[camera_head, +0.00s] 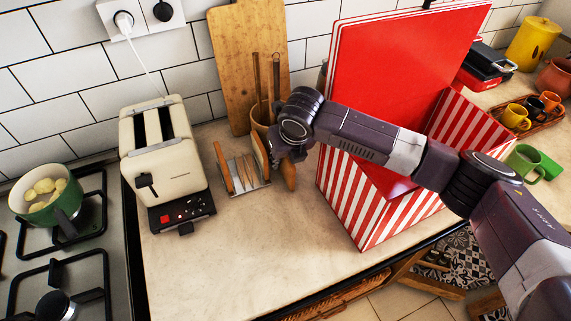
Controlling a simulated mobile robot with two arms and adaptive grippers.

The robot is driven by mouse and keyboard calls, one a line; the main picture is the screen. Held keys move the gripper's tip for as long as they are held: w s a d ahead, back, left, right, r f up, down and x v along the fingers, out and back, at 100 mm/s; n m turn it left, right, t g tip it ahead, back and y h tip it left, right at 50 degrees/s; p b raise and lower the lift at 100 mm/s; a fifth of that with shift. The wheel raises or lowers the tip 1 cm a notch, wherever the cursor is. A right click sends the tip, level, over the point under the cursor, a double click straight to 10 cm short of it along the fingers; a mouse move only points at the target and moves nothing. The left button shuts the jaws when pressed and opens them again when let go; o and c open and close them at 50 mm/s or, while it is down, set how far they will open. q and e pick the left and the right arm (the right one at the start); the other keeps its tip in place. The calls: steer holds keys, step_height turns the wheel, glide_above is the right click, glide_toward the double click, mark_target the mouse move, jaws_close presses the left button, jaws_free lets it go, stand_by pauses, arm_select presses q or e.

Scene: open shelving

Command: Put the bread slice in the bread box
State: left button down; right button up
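The bread box (350,205) has red and white striped sides and stands on the counter right of centre. Its big red lid (385,70) is raised. My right arm crosses in front of the box and hides part of its opening. A metal toast rack (243,187) with bread slices (224,168) stands left of the box. My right gripper (284,152) is over the right end of the rack, close to a brown slice (261,153). Its fingers are dark and small, so I cannot tell whether they are open or hold a slice. My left gripper is out of view.
A cream toaster (165,160) stands left of the rack. A cutting board (240,55) leans on the wall behind it. A stove with a green pot (65,205) is at far left. Cups (515,115) stand at right. The front counter is clear.

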steer(key=shift+f+p, duration=0.25)
steer(key=shift+p, duration=0.05)
stand_by(0.4)
jaws_close()
